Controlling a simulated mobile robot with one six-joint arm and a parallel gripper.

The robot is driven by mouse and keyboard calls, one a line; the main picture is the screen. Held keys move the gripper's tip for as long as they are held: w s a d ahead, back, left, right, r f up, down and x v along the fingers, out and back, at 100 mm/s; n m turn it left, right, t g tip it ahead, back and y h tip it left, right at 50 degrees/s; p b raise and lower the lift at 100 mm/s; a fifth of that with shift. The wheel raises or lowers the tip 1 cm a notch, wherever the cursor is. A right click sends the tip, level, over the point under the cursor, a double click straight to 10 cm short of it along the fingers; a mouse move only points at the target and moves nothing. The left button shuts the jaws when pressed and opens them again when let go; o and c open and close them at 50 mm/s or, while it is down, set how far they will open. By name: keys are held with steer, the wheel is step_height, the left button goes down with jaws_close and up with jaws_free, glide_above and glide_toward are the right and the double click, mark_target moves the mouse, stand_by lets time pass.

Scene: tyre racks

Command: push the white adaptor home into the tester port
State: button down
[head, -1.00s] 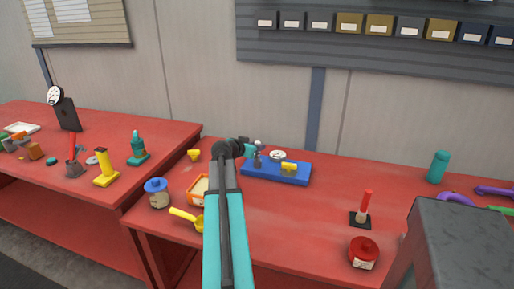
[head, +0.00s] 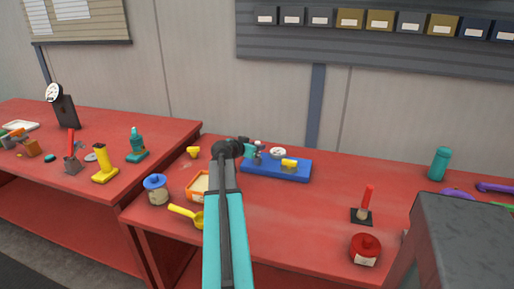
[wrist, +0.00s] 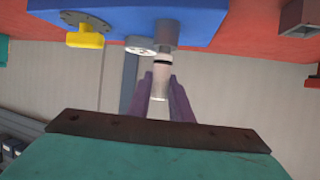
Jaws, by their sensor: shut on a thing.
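The blue tester (head: 290,174) sits on the red bench, with a yellow knob (head: 289,164) and a round white dial (head: 278,153). In the wrist view, which is upside down, its blue body (wrist: 200,12) is at the top, and the grey cylindrical port (wrist: 166,32) projects from it. The white adaptor (wrist: 160,82), with a black ring near its tip, lines up with the port. Its tip is at the port mouth; how far in it sits I cannot tell. My gripper (wrist: 160,85) is shut on the adaptor with purple fingers. In the head view my gripper (head: 251,153) is at the tester's left end, partly hidden.
An orange tray (head: 198,187), a blue-lidded jar (head: 156,189) and a yellow scoop (head: 186,215) stand left of my arm. A red-handled tool (head: 366,205) and a red pot (head: 366,250) are to the right. The bench between tester and red-handled tool is clear.

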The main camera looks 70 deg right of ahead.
steer(key=shift+f, duration=0.25)
steer(key=c, duration=1.5)
jaws_free()
steer(key=shift+o, duration=0.3)
steer(key=o, duration=0.5)
steer(key=shift+a+b, duration=0.15)
steer(key=shift+b, duration=0.15)
steer(key=shift+b+v, duration=0.75)
steer(key=shift+v, duration=4.15)
steer(key=shift+a+r, duration=0.1)
steer(key=shift+r, duration=0.05)
